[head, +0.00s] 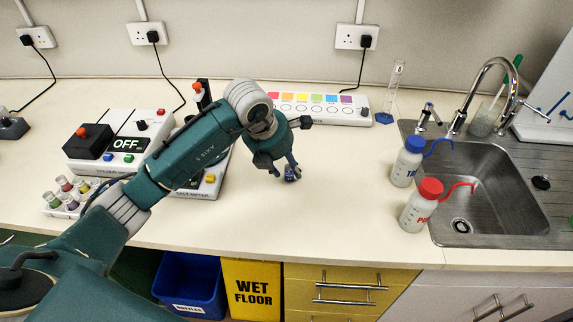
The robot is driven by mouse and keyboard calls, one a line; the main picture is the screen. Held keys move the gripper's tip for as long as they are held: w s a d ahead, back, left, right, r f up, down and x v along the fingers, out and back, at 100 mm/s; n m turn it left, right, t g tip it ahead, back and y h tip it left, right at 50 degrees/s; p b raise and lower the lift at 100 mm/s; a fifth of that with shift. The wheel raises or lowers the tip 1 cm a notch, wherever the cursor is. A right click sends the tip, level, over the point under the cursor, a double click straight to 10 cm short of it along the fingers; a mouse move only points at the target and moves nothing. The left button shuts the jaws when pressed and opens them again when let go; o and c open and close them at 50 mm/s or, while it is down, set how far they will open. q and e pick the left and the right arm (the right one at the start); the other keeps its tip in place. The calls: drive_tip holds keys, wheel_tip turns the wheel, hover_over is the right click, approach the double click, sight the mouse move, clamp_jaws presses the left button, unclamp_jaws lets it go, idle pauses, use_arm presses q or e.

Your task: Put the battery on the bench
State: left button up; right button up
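My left gripper (285,170) reaches in from the left and points down over the middle of the bench (330,205). Its fingers are around a small dark blue thing with a pale mark, which looks like the battery (291,174). The battery is at or just above the bench top; I cannot tell whether it touches. The fingers hide part of it. My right gripper is not in view.
Two wash bottles, blue-capped (405,163) and red-capped (421,207), stand by the sink (480,190) at right. A colored strip device (325,108) and a measuring cylinder (391,92) stand behind. The front middle bench is clear.

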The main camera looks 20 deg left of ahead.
use_arm(q)
drive_tip(key=shift+r, duration=0.2)
drive_tip(key=shift+s+r, duration=0.1)
drive_tip(key=shift+r, duration=0.25)
drive_tip(key=b+v, duration=0.1)
drive_tip(key=v, duration=1)
drive_tip(key=shift+b, duration=0.35)
drive_tip(key=shift+s, duration=0.1)
